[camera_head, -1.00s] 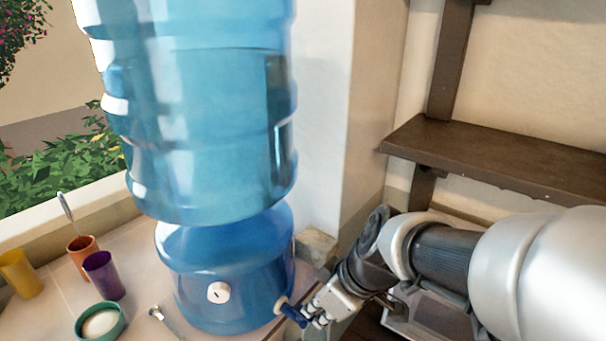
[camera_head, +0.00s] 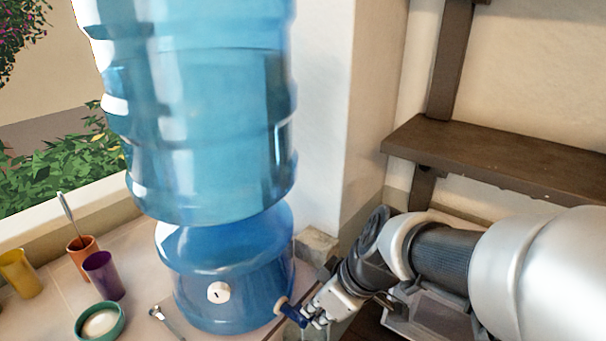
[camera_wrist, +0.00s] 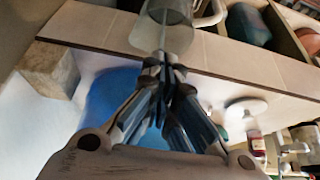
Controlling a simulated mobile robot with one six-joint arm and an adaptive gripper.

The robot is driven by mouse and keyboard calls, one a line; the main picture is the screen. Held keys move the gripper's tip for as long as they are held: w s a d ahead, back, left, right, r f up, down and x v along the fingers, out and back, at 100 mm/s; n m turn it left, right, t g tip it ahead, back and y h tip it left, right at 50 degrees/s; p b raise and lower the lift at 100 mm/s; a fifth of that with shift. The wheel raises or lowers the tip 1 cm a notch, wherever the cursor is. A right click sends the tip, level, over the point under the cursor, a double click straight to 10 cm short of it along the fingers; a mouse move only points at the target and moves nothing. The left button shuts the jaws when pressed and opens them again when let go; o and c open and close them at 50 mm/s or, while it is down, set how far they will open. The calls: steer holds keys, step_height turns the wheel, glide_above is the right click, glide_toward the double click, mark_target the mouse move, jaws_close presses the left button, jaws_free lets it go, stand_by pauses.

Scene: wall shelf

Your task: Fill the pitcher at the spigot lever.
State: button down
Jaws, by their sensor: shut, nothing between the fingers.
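The spigot (camera_head: 280,305) sticks out at the lower right of the blue water dispenser (camera_head: 228,262), with a dark blue lever (camera_head: 294,315). My gripper (camera_head: 308,318) is shut, its fingertips at the lever in the head view; I cannot tell whether they touch it. In the wrist view my shut gripper (camera_wrist: 165,65) has nothing between its fingers. A clear round vessel, apparently the pitcher (camera_wrist: 180,38), shows just beyond the fingertips, beside the counter edge. A thin vertical line shows in it; I cannot tell whether it is water. The fingers hide part of it.
On the counter stand a yellow cup (camera_head: 20,274), an orange cup (camera_head: 84,258), a purple cup (camera_head: 104,275) and a green bowl (camera_head: 99,322). A stone block (camera_head: 317,243) sits behind the dispenser. A dark wooden shelf (camera_head: 500,158) is above my arm.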

steer(key=shift+a+r, duration=0.1)
steer(key=shift+w+a+r, duration=0.25)
steer(key=shift+w+a, duration=0.2)
steer(key=shift+a, duration=0.05)
steer(key=shift+r+p, duration=0.1)
steer(key=shift+p, duration=0.2)
steer(key=shift+w+r, duration=0.1)
steer(key=shift+r, duration=0.2)
step_height(320, 180, up, 3)
steer(key=p, duration=0.2)
steer(key=shift+a+p, duration=0.1)
steer(key=shift+p, duration=0.25)
steer(key=p+v, duration=0.2)
steer(key=v, duration=0.8)
